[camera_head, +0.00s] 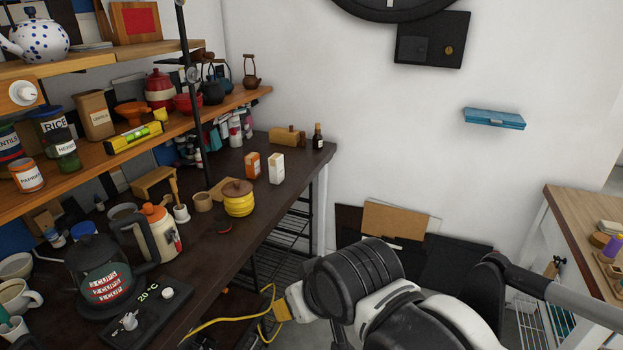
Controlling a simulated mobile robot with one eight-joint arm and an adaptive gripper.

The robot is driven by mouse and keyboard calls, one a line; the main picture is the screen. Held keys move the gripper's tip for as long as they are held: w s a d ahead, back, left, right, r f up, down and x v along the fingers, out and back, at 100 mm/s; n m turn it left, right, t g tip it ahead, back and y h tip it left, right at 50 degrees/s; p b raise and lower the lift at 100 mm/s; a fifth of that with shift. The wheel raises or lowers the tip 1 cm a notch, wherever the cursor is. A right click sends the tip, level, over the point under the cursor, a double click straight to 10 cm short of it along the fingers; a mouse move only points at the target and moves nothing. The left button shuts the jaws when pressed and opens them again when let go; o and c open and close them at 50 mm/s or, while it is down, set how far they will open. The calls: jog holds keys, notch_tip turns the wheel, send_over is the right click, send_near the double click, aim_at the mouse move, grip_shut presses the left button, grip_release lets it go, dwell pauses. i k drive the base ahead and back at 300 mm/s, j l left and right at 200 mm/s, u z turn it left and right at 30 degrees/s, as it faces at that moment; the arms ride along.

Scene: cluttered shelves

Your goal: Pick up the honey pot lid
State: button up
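The honey pot (239,204) is a yellow ribbed pot standing upright on the dark worktop, near its right edge. Its brown lid (238,187) sits on top of the pot, with a small knob in the middle. Nothing touches the lid. Parts of my arm fill the bottom middle and right of the view, to the right of and nearer than the pot. I cannot make out my gripper or its fingertips.
A wooden shelf (262,92) and a dark post (202,140) are behind and left. A small dark red disc (224,226) lies in front.

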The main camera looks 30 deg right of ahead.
aim_at(239, 188)
jog(key=i+l, duration=0.15)
jog(key=l, duration=0.25)
jog(key=i+l, duration=0.1)
jog(key=l, duration=0.3)
jog(key=i+l+u, duration=0.1)
jog(key=l, duration=0.3)
jog(key=i+l, duration=0.15)
jog(key=l, duration=0.25)
